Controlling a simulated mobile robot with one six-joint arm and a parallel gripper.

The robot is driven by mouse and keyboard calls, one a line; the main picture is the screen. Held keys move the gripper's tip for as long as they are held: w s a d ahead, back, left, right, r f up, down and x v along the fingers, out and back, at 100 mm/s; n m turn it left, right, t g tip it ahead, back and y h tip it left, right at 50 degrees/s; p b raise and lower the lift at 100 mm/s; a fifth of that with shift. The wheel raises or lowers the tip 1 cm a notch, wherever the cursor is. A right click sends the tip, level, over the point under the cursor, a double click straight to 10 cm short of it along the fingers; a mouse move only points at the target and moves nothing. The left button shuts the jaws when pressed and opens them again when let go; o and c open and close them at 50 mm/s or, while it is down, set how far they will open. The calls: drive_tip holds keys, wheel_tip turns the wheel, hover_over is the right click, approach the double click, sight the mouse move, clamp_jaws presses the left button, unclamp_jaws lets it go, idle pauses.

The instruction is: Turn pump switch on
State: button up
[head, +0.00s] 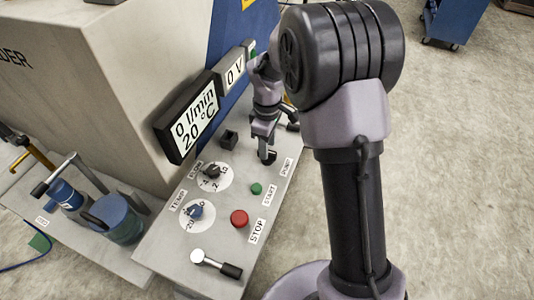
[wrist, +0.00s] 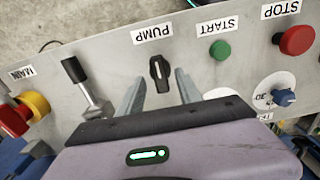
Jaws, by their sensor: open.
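The pump switch (wrist: 160,73) is a small black rotary knob on the grey panel, beside the white PUMP label (wrist: 152,34) in the wrist view. Its handle lies nearly in line with my fingers. My gripper (wrist: 161,79) is open, with one grey finger on each side of the knob and a visible gap to both. How deep the fingertips reach along the knob I cannot tell. In the head view, my gripper (head: 266,143) is over the panel's far end, near the PUMP label (head: 286,168). The knob is hard to make out there.
A lever with a black handle (wrist: 75,70) stands close to my left finger in the wrist view. The green START button (wrist: 220,50) and red STOP button (wrist: 296,40) are to the right. The red MAIN switch (wrist: 34,104) is at far left. Display boxes (head: 190,118) rise behind the panel.

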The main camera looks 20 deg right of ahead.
wheel_tip(320, 180, down, 2)
drive_tip(key=shift+f, duration=0.1)
clamp_jaws()
